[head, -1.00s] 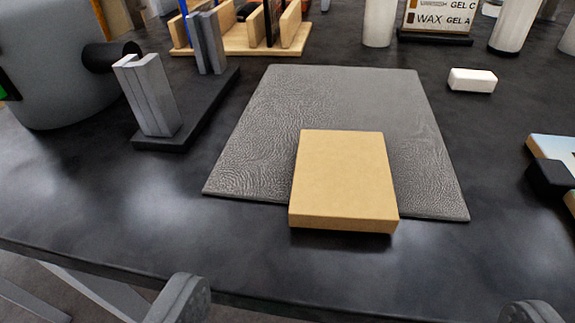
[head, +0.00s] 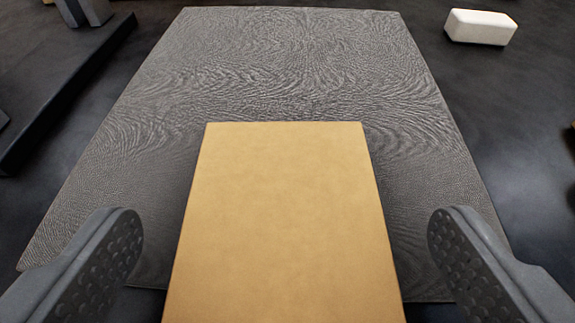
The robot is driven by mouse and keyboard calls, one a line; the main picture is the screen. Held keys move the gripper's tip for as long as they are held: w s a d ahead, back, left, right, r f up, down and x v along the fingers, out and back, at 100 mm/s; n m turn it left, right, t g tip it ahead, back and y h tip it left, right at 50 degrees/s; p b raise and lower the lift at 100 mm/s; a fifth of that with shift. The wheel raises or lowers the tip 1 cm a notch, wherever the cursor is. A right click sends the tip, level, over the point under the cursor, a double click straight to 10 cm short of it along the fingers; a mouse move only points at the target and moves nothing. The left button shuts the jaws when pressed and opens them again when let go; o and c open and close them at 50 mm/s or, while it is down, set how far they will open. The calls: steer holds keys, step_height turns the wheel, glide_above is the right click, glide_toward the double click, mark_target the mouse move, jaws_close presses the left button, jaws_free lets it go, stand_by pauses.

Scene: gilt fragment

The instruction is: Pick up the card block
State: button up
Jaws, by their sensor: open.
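The card block (head: 282,220) is a flat tan block in the lower middle of the head view. It lies on the front part of a grey patterned mat (head: 290,60), and its near end is cut off by the bottom of the picture. My gripper (head: 285,235) is open. One finger is to the left of the block and the other to the right, with a gap on both sides. Neither finger appears to touch the block. How high the fingertips are above the mat is hard to tell.
A small white block (head: 480,27) lies on the dark table to the right of the mat. A black base (head: 65,85) with grey uprights (head: 84,10) stands to the left. The mat beyond the card block is clear.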

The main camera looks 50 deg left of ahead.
steer(key=shift+x, duration=0.85)
steer(key=c, duration=1.1)
